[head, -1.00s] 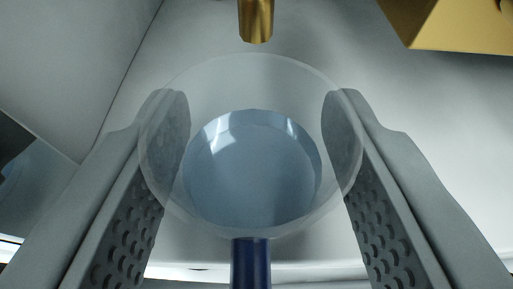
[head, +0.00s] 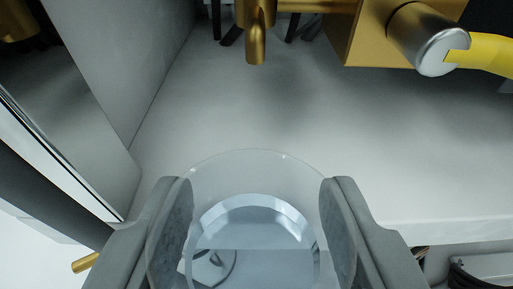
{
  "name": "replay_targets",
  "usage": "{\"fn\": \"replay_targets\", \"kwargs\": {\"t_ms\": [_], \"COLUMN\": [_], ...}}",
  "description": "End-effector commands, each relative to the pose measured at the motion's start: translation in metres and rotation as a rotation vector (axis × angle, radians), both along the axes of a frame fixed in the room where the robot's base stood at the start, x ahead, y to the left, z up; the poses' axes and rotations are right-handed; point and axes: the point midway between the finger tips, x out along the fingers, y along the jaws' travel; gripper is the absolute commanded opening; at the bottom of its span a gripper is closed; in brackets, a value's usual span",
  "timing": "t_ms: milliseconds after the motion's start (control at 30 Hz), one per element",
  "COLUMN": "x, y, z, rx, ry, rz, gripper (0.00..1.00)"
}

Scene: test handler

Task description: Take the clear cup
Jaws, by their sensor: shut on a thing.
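The clear cup (head: 258,185) is at the bottom middle of the head view. It is see-through, with a round rim and a pale bluish round base showing through it. My gripper (head: 252,235) is shut on the cup, one grey finger pad against each side. The cup's lower edge is cut off by the frame. Through the cup I see a grey edge and a thin dark curved line.
A brass nozzle (head: 256,38) hangs at the top middle. A brass block (head: 375,40) with a silver connector (head: 427,38) and yellow cable (head: 485,55) is at upper right. A grey wall and dark-framed panel (head: 75,120) stand left. The pale floor (head: 290,120) between is clear.

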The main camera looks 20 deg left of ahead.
Motion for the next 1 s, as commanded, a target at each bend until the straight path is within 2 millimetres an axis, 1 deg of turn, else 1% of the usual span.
{"fn": "replay_targets", "kwargs": {"t_ms": [633,1000], "x": [-0.030,-0.033], "y": [-0.011,-0.012], "z": [0.000,0.000], "rx": [0.000,0.000], "ry": [0.001,0.000], "rz": [-0.001,0.001], "gripper": [0.30,0.30]}}
